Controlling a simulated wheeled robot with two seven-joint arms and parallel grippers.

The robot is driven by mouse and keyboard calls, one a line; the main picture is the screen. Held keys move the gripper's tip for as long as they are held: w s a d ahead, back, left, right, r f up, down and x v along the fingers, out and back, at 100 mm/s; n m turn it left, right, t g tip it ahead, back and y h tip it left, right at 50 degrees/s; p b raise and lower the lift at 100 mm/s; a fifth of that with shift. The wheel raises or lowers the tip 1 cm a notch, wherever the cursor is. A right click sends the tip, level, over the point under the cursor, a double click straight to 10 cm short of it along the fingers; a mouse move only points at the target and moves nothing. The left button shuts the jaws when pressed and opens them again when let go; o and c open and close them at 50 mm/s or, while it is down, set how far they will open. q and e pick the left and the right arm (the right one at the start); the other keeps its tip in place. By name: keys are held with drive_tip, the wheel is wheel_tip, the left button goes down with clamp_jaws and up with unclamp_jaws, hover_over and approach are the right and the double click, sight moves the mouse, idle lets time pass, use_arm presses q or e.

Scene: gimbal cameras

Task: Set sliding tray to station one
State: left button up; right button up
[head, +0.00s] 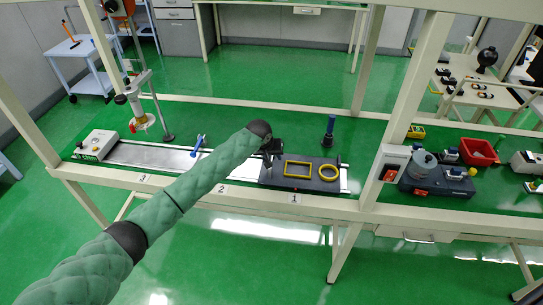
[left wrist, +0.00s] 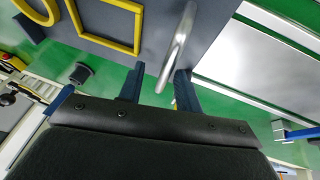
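The dark grey sliding tray (head: 270,183) carries a yellow rectangular frame and a yellow ring. It sits at the right end of the metal rail (head: 165,157), behind the label "1" (head: 294,198). In the left wrist view the tray's grey surface (left wrist: 195,20) fills the top middle, with a shiny metal handle (left wrist: 180,40) on it. My left gripper (head: 271,155) is at the tray's left edge. Its two fingers (left wrist: 160,88) are apart, with the handle's near end between them; whether they touch it I cannot tell. My right gripper is out of view.
Labels "2" (head: 222,190) and "3" (head: 142,178) mark the bench's front beam. A blue post (head: 329,130) stands behind the tray. A frame upright (head: 408,110) is to the right.

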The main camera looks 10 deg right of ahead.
use_arm(q)
drive_tip(key=shift+a, duration=0.15)
drive_tip(key=shift+a+r, duration=0.1)
drive_tip(key=shift+r, duration=0.15)
drive_tip(key=b+v, duration=0.3)
drive_tip(key=v, duration=0.4)
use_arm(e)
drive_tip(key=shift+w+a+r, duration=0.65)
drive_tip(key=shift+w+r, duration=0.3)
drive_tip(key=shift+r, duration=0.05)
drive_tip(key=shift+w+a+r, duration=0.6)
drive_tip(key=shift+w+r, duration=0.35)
use_arm(q)
drive_tip(key=shift+s, duration=0.15)
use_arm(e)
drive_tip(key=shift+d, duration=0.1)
